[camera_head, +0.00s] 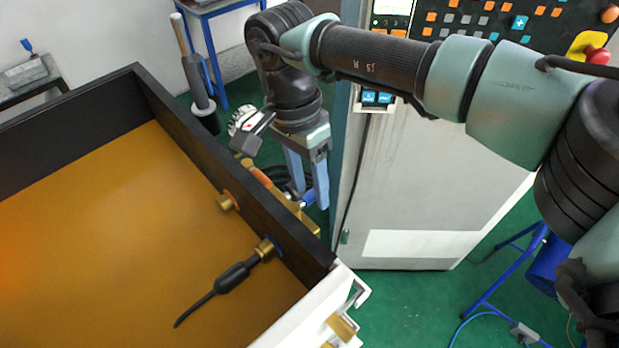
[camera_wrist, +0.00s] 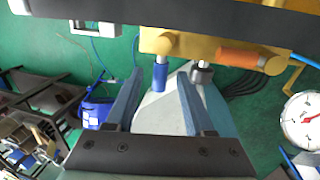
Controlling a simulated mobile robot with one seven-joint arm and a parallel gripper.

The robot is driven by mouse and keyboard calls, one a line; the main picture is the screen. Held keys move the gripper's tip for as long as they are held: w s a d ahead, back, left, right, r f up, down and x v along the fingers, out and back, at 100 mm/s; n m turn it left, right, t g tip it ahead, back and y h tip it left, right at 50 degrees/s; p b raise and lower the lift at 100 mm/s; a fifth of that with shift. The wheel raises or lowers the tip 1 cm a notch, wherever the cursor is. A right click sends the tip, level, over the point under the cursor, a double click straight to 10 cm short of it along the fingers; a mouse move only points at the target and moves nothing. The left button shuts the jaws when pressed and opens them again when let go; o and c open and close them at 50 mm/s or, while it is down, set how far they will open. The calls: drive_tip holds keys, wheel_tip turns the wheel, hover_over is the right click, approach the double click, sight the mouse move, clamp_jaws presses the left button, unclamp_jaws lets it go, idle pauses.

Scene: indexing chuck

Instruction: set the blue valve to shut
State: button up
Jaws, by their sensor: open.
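The blue valve (camera_wrist: 160,76) is a small blue cylinder on a silver stem under a brass-yellow block (camera_wrist: 205,46) in the wrist view. In the head view the blue valve (camera_head: 308,198) shows partly, low by my fingers. My gripper (camera_head: 307,190) points down outside the dark wall of the tank. Its two blue-grey fingers are apart, and in the wrist view my gripper (camera_wrist: 161,90) has the blue valve framed between the fingertips. I cannot tell whether the valve is within finger depth or touched. Nothing is held.
An orange handle (camera_wrist: 242,58) and a grey-collared stem (camera_wrist: 203,72) sit right of the blue valve. A round white gauge (camera_wrist: 302,120) is farther right. The tank's black wall (camera_head: 220,155) and a grey machine cabinet (camera_head: 410,175) flank my gripper. Green floor lies below.

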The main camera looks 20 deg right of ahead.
clamp_jaws()
idle(0.5)
drive_tip(key=s+m+b, duration=0.1)
drive_tip(key=m, duration=0.3)
drive_tip(key=s+m+y+b, duration=0.1)
drive_tip(key=m+b, duration=0.1)
drive_tip(key=m, duration=0.2)
drive_tip(key=s+m+y+b, duration=0.1)
drive_tip(key=s+m, duration=0.1)
drive_tip(key=m, duration=0.2)
drive_tip(key=shift+f+b, duration=0.1)
drive_tip(key=shift+b, duration=0.3)
drive_tip(key=shift+s+a+m+t+y+b, duration=0.2)
drive_tip(key=shift+m+b, duration=0.15)
drive_tip(key=shift+m, duration=0.4)
drive_tip(key=shift+s+a+m+t+y+b, duration=0.15)
drive_tip(key=shift+m+b, duration=0.25)
drive_tip(key=shift+m, duration=0.4)
drive_tip(key=shift+s+a+m+t+y+b, duration=0.1)
drive_tip(key=shift+a+m+t+b, duration=0.2)
drive_tip(key=shift+m, duration=0.45)
